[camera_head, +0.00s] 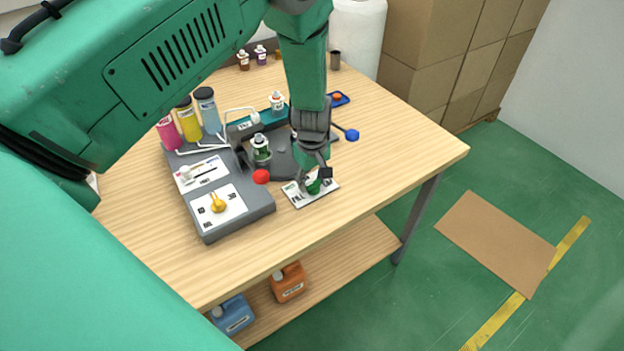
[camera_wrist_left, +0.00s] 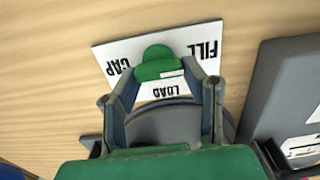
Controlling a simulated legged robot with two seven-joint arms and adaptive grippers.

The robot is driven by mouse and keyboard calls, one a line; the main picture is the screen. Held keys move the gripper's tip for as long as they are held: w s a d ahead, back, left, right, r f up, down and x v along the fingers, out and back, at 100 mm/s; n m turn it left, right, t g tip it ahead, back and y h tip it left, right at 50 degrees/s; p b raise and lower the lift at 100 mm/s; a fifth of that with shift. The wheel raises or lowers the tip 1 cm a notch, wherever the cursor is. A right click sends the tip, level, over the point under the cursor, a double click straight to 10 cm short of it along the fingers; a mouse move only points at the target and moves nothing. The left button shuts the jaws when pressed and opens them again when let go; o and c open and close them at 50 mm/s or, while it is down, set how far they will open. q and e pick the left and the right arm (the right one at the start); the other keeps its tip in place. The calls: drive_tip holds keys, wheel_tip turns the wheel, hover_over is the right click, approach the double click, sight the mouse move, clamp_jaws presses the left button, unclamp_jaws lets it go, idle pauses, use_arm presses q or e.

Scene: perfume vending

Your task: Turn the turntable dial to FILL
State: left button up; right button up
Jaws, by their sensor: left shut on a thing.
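The turntable dial (camera_head: 313,187) is a green knob on a white plate (camera_head: 300,199) at the table's front edge. In the left wrist view the dial (camera_wrist_left: 158,62) stands on the plate (camera_wrist_left: 108,52), with FILL at the right, CAP at the left and LOAD nearest the gripper. Its pointing direction is hard to tell. My left gripper (camera_head: 316,176) reaches down from above and is shut on the dial; its fingers (camera_wrist_left: 163,88) lie on either side of it. The dark turntable (camera_head: 285,163) sits just behind the plate. My right gripper is in neither view.
A grey console (camera_head: 235,222) with a yellow knob (camera_head: 218,204) stands left of the plate. A red ball (camera_head: 261,177) and a blue ball (camera_head: 352,135) stick out near the turntable. Pink, yellow and blue bottles (camera_head: 206,108) stand behind. The table's right part is clear.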

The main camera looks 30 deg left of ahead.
use_arm(q)
drive_tip(key=shift+s+d+f, duration=0.15)
drive_tip(key=shift+s+d, duration=0.05)
drive_tip(key=shift+s, duration=0.05)
drive_tip(key=o, duration=1.2)
drive_tip(key=shift+c, duration=0.2)
drive_tip(key=shift+w, duration=0.15)
drive_tip(key=shift+w+r, duration=0.1)
drive_tip(key=shift+r, duration=0.55)
wheel_tip(320, 180, up, 11)
drive_tip(key=shift+f, duration=0.1)
